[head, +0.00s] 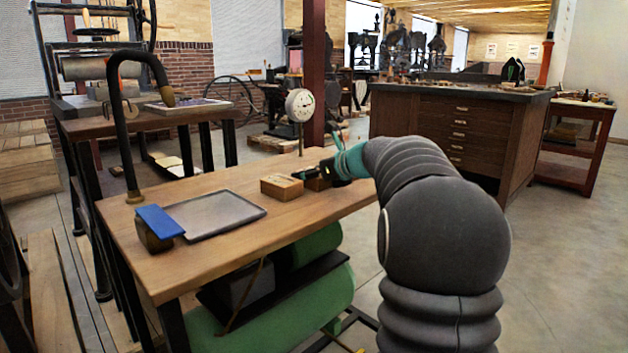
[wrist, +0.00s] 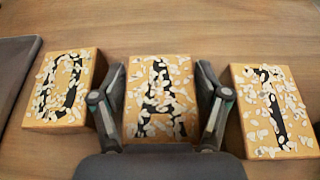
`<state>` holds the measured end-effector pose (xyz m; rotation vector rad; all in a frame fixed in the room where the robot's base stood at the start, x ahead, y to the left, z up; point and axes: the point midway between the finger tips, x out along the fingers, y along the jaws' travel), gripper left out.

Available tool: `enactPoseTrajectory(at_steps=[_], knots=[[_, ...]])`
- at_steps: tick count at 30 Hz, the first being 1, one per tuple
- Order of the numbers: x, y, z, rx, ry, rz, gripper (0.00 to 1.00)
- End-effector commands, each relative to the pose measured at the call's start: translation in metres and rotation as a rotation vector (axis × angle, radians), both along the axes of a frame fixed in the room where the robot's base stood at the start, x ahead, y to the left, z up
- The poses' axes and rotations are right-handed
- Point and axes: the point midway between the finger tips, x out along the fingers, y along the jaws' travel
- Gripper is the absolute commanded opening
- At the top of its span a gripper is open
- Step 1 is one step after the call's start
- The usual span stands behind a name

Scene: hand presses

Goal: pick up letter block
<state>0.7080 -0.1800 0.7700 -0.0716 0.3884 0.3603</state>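Three tan wooden letter blocks lie in a row in the wrist view. The middle block (wrist: 160,97) shows a black letter like an A under pale flakes. My gripper (wrist: 160,78) is open around it, one finger on each side, with narrow gaps showing. The left block (wrist: 65,88) has a rounded black letter, partly covered. The right block (wrist: 274,112) has a black stroke too covered to read. In the head view one block (head: 282,187) sits left of my gripper (head: 327,174); another block (head: 317,184) is partly hidden by it.
The blocks lie on a wooden table (head: 240,237). A grey tray (head: 215,213) and a blue-topped roller (head: 158,226) are at its left. The left and right blocks flank my fingers closely.

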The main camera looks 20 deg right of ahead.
Motion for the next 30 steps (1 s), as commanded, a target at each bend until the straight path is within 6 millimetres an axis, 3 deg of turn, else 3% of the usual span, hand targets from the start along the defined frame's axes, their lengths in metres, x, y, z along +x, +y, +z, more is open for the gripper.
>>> enactPoseTrajectory(at_steps=[1, 5, 17, 23, 27, 30], knots=[[0.000, 0.000, 0.000, 0.000, 0.000, 0.000, 0.57], [0.000, 0.000, 0.000, 0.000, 0.000, 0.000, 0.26], [0.000, 0.000, 0.002, 0.001, 0.001, 0.001, 0.25], [0.000, 0.000, 0.022, 0.000, -0.001, 0.001, 0.25], [0.000, 0.000, 0.046, -0.002, -0.004, 0.000, 0.25], [0.003, -0.022, 0.055, 0.000, 0.000, -0.003, 0.25]])
